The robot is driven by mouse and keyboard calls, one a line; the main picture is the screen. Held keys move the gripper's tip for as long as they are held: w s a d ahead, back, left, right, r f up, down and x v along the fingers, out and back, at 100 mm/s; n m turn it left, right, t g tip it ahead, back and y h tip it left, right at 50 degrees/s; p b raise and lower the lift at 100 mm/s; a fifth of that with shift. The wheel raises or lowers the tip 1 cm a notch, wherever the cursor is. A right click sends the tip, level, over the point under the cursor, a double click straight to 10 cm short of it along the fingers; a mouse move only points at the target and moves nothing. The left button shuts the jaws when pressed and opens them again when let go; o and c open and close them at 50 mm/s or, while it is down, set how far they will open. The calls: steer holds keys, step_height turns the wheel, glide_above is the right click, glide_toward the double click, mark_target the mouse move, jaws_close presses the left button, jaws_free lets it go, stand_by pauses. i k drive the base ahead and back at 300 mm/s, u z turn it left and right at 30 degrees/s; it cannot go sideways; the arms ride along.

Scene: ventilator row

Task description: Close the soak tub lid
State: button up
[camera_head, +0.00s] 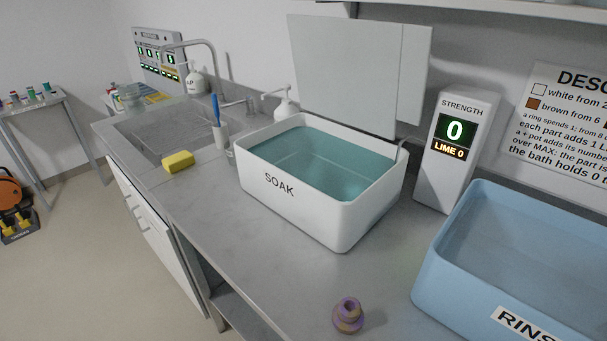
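The soak tub (290,210) is a white rectangular tub marked SOAK, standing on the grey counter and holding teal liquid. A pale grey flat panel, which looks like its lid (345,75), stands upright behind the tub's back edge, near the wall. The tub's top is uncovered. Whether the panel is hinged to the tub cannot be made out. My gripper is not in view.
A blue RINSE tub (450,250) stands at right, and a STRENGTH display (457,150) reading 0 stands behind. A purple-and-tan ringed part (348,316) is on the counter's front. A yellow sponge (178,161) lies near the sink (165,130). Counter left-front of the tub is clear.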

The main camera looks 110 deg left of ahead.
mark_target(368, 76)
steer(key=u, duration=4.2)
steer(key=k, duration=1.25)
steer(key=z, duration=0.7)
steer(key=i, duration=0.85)
steer(key=z, duration=0.05)
